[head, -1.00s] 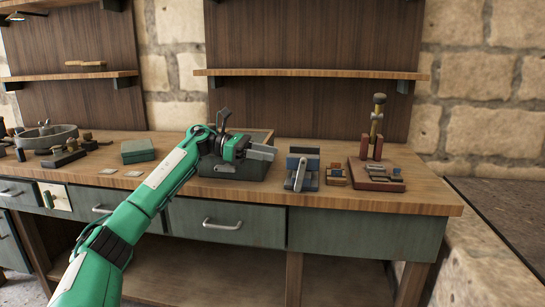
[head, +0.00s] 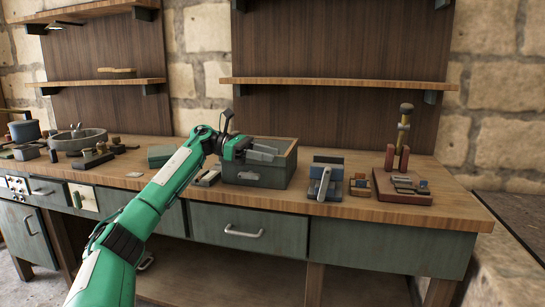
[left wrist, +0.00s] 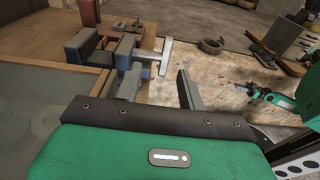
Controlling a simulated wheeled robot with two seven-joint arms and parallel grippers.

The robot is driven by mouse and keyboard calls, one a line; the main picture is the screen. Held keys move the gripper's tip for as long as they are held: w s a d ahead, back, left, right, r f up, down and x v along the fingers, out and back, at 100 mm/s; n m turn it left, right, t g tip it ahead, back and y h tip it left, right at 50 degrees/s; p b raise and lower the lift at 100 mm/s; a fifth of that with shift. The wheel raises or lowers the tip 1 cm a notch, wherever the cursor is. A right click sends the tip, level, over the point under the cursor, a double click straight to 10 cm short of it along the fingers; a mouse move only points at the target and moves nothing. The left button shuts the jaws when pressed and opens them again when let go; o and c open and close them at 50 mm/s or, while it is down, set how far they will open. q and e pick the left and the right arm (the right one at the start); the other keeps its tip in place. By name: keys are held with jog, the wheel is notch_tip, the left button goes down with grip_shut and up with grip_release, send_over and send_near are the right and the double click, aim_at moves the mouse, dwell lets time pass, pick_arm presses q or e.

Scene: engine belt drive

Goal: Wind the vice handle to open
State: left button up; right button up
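The vice (head: 327,169) is a blue block with a pale metal handle (head: 323,184) at its front, on the workbench right of centre. In the left wrist view the vice (left wrist: 85,44) is at upper left, and its T-shaped handle (left wrist: 165,55) sticks out past the bench edge. My left gripper (head: 272,153) is over the grey-green box, left of the vice and apart from it. Its two fingers (left wrist: 160,88) are spread with nothing between them. A green arm, apparently my right, shows at the right of the left wrist view; its gripper (left wrist: 249,88) is too small to read.
The open grey-green box (head: 258,176) stands just left of the vice. Right of the vice are small blocks (head: 360,185) and a red stand (head: 402,184) with a brass-coloured upright. A round metal pan (head: 78,139) is at the far left. The bench front edge is clear.

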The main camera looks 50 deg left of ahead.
pick_arm(q)
jog(key=shift+s+a+r, duration=0.1)
jog(key=shift+s+a, duration=0.15)
jog(key=shift+a, duration=0.15)
jog(key=p+v, duration=0.2)
jog(key=v, duration=1.2)
